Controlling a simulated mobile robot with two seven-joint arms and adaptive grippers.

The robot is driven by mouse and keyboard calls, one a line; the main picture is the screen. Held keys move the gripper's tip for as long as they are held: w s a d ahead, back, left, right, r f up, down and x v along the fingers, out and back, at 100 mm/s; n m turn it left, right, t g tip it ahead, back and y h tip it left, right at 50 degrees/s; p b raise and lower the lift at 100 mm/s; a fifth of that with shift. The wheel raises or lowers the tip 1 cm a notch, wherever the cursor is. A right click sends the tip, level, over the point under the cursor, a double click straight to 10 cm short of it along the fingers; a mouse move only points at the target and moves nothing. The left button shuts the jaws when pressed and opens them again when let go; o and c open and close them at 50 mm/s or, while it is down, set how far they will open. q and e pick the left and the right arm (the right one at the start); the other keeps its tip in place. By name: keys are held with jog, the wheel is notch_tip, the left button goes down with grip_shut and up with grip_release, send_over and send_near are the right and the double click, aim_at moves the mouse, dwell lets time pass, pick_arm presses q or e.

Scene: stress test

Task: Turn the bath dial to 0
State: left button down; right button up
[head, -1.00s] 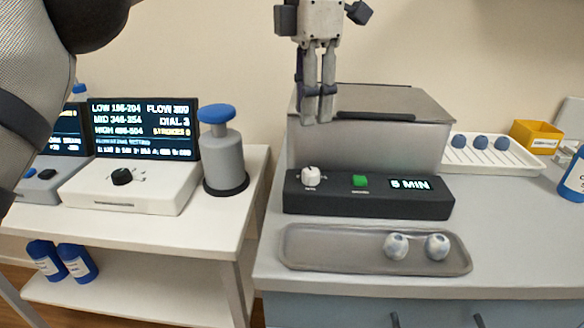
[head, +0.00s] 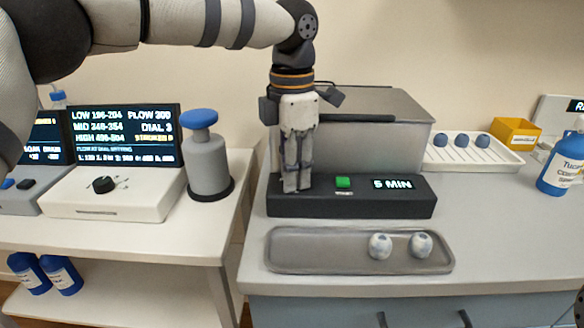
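The bath is a grey steel box (head: 345,130) with a black control panel (head: 390,207) along its front. The panel carries a green button (head: 343,182) and a display (head: 393,184) reading "5 MIN". My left gripper (head: 297,188) points down at the panel's left end, its two fingers close together. It covers the spot of the white bath dial, so the dial and its setting are hidden. I cannot tell whether the fingers grip the dial or only stand in front of it.
A grey tray (head: 320,262) with two pale round items lies in front of the panel. A white rack (head: 475,158), yellow bin (head: 516,131) and blue bottle (head: 565,165) are at right. On the left table stand a pump bottle (head: 207,160) and a white device (head: 110,200) with a black knob.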

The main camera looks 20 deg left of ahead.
pick_arm(q)
jog(key=shift+r+n+p, duration=0.3)
jog(key=shift+n+p, duration=0.35)
jog(key=shift+n, duration=0.25)
jog(key=shift+n+p, duration=0.4)
jog(key=shift+n, duration=0.3)
jog(key=shift+d+f+n+p, duration=0.15)
jog(key=shift+n+p, duration=0.4)
jog(key=shift+n, duration=1.35)
pick_arm(e)
jog(key=shift+t, duration=0.9)
jog(key=shift+w+r, duration=2)
jog(key=shift+w, duration=0.05)
pick_arm(q)
jog(key=c, duration=1.6)
grip_release()
jog(key=shift+f, duration=0.1)
notch_tip(320, 180, up, 12)
jog(key=shift+r, duration=0.1)
